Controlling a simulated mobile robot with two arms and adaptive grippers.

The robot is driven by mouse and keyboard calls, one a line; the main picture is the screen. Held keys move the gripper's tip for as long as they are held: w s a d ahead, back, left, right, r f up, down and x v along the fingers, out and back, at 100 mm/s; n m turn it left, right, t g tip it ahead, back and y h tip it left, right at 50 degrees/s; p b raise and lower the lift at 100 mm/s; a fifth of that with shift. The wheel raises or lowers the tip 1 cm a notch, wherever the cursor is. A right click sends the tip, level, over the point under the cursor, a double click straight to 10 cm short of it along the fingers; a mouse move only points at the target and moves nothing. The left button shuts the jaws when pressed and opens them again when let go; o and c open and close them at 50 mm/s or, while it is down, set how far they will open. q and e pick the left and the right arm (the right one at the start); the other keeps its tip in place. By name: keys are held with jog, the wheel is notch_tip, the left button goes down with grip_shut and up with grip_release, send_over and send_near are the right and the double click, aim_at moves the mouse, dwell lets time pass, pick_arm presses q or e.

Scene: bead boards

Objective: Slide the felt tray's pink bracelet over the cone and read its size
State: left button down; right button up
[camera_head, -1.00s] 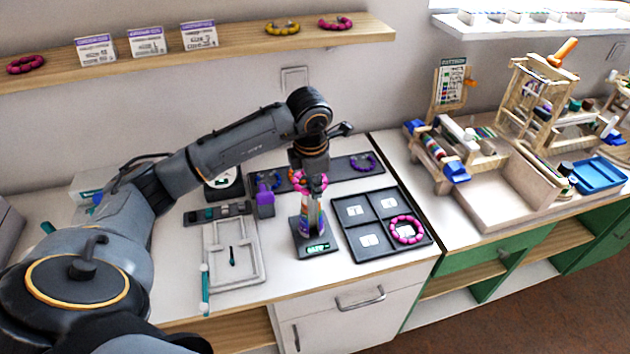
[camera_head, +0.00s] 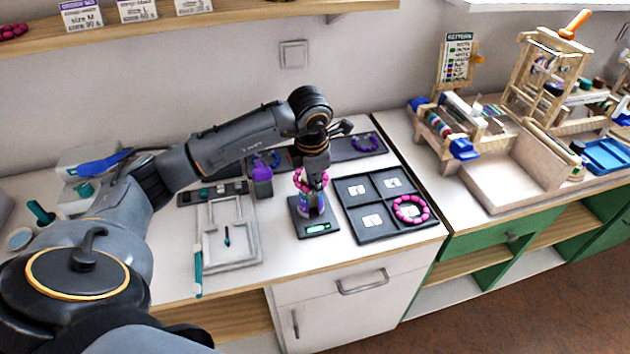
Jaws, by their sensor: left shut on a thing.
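My left gripper (camera_head: 315,177) comes down from above at the cone and is shut on a pink bracelet (camera_head: 299,181). The bracelet is at the upper part of the cone (camera_head: 312,204). The gripper hides part of it, so I cannot tell how fully it goes around the cone. The cone has coloured bands and stands on a dark base with a small lit green display (camera_head: 317,228), too small to read. The dark felt tray (camera_head: 343,147) lies behind, partly hidden by my arm, with blue and purple bracelets on it. My right gripper is not in view.
A dark divided tray (camera_head: 378,233) right of the cone holds white cards and another pink bracelet (camera_head: 411,209). A white frame board (camera_head: 228,263) and a purple block (camera_head: 262,180) are on the left. Wooden racks and a blue tray (camera_head: 606,154) stand on the right counter.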

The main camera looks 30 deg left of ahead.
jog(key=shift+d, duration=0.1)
pick_arm(q)
jog(key=c, duration=1.3)
grip_release()
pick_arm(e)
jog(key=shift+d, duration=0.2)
pick_arm(q)
jog(key=shift+o, duration=1.3)
jog(key=shift+r, duration=0.1)
jog(key=shift+r+p, duration=0.8)
jog(key=shift+r, duration=0.4)
notch_tip(320, 180, up, 7)
jog(key=p, duration=0.4)
jog(key=shift+r, duration=0.2)
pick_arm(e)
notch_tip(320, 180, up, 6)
